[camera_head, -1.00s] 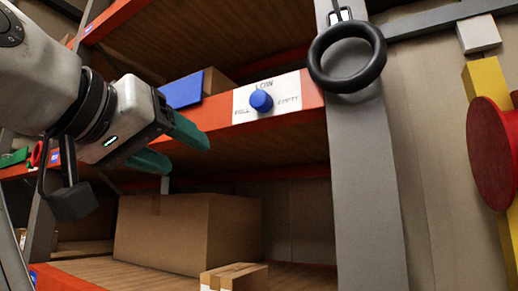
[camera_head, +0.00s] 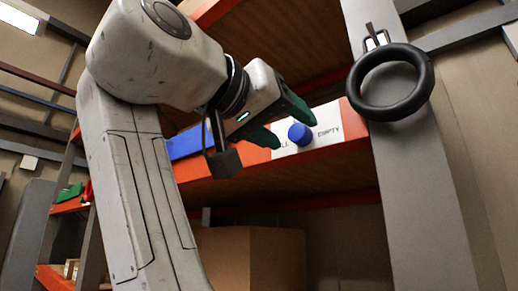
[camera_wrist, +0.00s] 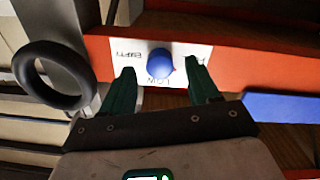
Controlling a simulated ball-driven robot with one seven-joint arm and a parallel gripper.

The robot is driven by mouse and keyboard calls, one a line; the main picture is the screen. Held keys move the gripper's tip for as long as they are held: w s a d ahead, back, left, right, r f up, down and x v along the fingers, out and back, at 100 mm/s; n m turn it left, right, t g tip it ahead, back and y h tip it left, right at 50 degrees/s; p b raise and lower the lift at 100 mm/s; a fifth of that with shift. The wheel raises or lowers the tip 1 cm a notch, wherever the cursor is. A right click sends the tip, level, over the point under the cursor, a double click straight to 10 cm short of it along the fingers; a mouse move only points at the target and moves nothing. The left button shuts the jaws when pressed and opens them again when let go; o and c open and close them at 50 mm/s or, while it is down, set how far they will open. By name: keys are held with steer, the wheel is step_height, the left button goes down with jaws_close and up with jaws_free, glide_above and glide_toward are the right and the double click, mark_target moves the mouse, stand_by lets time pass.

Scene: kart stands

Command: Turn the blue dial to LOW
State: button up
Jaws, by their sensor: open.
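The blue dial (camera_head: 299,134) is a round knob on a white label plate (camera_head: 328,120) fixed to the orange shelf beam. In the head view EMPTY shows to its right, the end of FULL to its left, and my gripper hides LOW. In the wrist view the dial (camera_wrist: 160,62) appears between and beyond my fingertips, with LOW and EMPTY upside down on the plate. My gripper (camera_wrist: 164,84) is open with green fingers, apart and empty. In the head view my gripper (camera_head: 290,124) is just at the dial's upper left. Contact cannot be told.
A black ring (camera_head: 390,82) hangs on the grey upright (camera_head: 415,190) right of the dial, left of it in the wrist view. A blue block (camera_head: 188,142) lies left along the beam. A cardboard box (camera_head: 262,258) stands on the lower shelf.

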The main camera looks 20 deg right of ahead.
steer(key=shift+x, duration=0.8)
steer(key=c, duration=1)
